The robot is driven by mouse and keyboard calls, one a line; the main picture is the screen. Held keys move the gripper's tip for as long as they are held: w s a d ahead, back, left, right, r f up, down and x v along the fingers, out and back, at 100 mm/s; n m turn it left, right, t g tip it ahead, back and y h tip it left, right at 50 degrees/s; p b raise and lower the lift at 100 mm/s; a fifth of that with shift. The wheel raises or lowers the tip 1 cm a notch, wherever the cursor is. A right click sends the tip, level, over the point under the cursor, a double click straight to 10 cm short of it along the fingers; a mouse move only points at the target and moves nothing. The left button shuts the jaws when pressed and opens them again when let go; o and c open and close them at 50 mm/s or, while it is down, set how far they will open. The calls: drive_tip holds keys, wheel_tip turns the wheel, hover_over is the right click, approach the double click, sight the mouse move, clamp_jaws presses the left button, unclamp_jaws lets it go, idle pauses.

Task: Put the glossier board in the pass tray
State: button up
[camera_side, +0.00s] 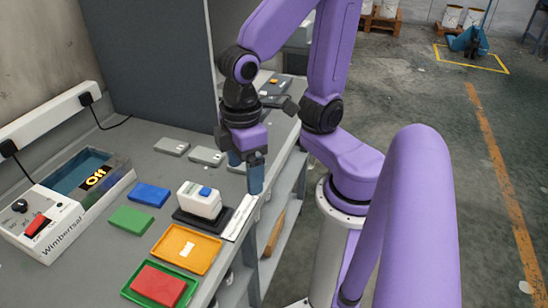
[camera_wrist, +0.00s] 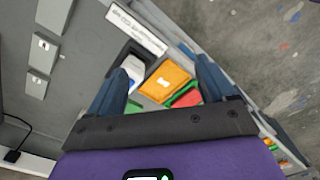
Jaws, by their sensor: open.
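A blue board (camera_side: 149,194) and a green board (camera_side: 131,220) lie flat on the bench in the side view. A red board (camera_side: 158,285) lies in a green tray (camera_side: 129,292) at the front; the red board also shows in the wrist view (camera_wrist: 187,98). An orange tray (camera_side: 166,263) with a small white mark inside stands behind it. I cannot tell which tray is the pass tray or which board is glossier. My gripper (camera_side: 246,182) is open and empty above the bench's right edge, beyond the white meter; its blue fingers also show in the wrist view (camera_wrist: 162,66).
A white meter (camera_side: 200,200) with a blue button sits on a black pad beside a white labelled strip (camera_side: 239,217). A bath unit (camera_side: 62,205) reading "Off" stands left. A grey panel rises at the back.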

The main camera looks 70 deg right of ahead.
drive_tip(key=s+d+n, duration=0.2)
drive_tip(key=s+d, duration=0.2)
drive_tip(key=shift+s+d+n, duration=0.2)
drive_tip(key=shift+n, duration=0.1)
idle(1.1)
